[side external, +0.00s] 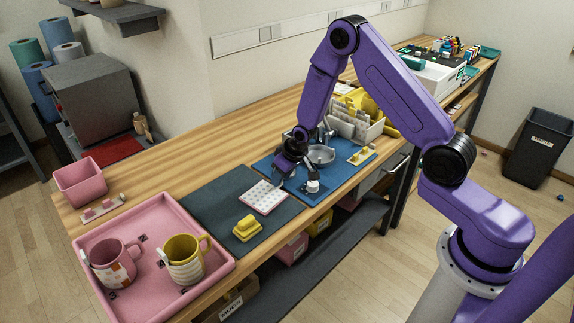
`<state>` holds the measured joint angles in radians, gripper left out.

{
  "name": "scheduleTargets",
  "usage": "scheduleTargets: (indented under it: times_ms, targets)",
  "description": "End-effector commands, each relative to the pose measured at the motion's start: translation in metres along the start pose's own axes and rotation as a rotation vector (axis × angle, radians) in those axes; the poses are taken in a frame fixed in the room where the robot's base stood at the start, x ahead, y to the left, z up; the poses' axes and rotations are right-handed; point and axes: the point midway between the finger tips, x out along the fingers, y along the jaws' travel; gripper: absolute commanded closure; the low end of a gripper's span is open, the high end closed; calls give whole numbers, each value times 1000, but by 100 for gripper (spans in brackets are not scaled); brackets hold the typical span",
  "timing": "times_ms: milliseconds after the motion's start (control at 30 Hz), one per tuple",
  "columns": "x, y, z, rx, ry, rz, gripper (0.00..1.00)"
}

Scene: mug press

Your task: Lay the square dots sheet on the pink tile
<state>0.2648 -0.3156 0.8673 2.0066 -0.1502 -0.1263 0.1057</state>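A square white sheet with rows of pinkish dots (261,198) lies on the dark mat, with a pink edge showing along its border. I cannot tell from here whether that edge is the pink tile beneath it or part of the sheet. My gripper (283,182) is low, pointing down at the sheet's upper right corner, by the seam of the dark and blue mats. The fingers are small and dark, so I cannot tell whether they are open, shut or touching the sheet.
A yellow block with a handle (247,227) sits near the dark mat's front edge (212,205). A white knob (313,187), a metal bowl (321,155) and a rack of sheets (352,126) are right. A pink tray (166,204) holds two mugs.

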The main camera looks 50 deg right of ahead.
Motion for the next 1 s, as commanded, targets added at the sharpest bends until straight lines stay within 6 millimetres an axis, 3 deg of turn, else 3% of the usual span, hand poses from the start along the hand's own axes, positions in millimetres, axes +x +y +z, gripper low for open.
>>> scheduleTargets:
  times_ms: [1000]
  targets:
    - [-137, 0, -1, 2, 5, 0, 60]
